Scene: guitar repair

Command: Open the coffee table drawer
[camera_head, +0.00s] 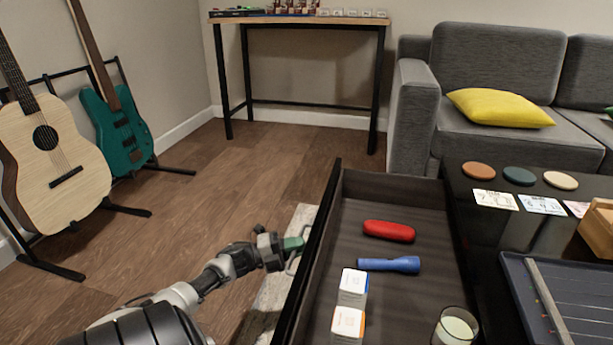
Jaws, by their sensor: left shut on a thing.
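The coffee table drawer (345,210) is pulled out to the left of the black coffee table (455,182). Its inside shows. It holds a red case (389,231), a blue flashlight (390,264), two small white boxes (350,302) and a glass with pale content (456,328). My left gripper (290,246) is at the outer side of the drawer front, shut on the drawer handle (293,260). The fingers hide part of the handle. My right gripper is not in view.
Coasters (519,176), cards (541,205), a wooden holder (601,226) and a dark tray (585,300) lie on the table top. Two guitars on stands (50,160) are at the left. A grey sofa (490,70) stands behind. The wooden floor between is clear.

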